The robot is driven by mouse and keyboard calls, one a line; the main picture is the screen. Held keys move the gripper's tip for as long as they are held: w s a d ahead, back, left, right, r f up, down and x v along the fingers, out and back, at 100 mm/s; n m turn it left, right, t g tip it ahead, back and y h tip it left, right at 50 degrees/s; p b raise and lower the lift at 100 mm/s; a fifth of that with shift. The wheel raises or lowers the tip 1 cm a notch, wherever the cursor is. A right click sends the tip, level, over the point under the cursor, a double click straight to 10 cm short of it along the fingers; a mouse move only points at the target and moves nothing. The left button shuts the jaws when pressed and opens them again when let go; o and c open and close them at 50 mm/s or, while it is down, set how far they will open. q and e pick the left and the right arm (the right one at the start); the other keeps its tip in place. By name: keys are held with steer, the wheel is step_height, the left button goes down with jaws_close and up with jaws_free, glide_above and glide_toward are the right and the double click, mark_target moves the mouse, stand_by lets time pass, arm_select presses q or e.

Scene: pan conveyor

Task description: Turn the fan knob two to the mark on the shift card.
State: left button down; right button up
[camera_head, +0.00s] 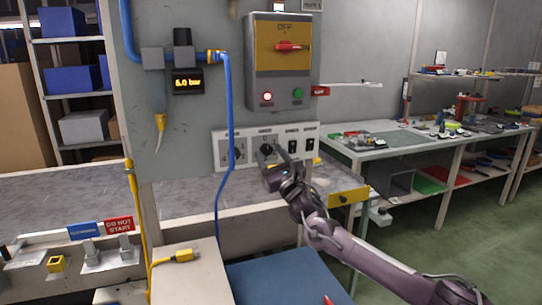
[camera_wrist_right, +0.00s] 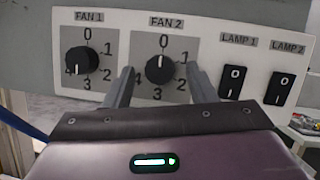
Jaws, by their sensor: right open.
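The fan 2 knob (camera_wrist_right: 160,69) is a round black knob on a grey dial plate numbered 0 to 4. Its white pointer line points up at 0. The knob also shows, small, on the white switch panel (camera_head: 223,151) in the head view. My right gripper (camera_wrist_right: 160,70) is open, its two fingers on either side of the fan 2 knob in the picture; I cannot tell whether they touch it. In the head view my right gripper (camera_head: 279,160) is at the panel. A card (camera_head: 312,5) is cut off at the top edge; its small text is hard to read. My left gripper is out of view.
The fan 1 knob (camera_wrist_right: 80,60) is left of my fingers; the lamp 1 switch (camera_wrist_right: 234,81) and lamp 2 switch (camera_wrist_right: 280,90) are to the right. A blue hose (camera_head: 226,130) hangs in front of the panel. A control box (camera_head: 255,93) with a red handle is above.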

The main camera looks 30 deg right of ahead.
steer(key=c, duration=1)
steer(key=shift+o, duration=0.2)
steer(key=shift+f+m, duration=0.1)
steer(key=shift+m, duration=0.3)
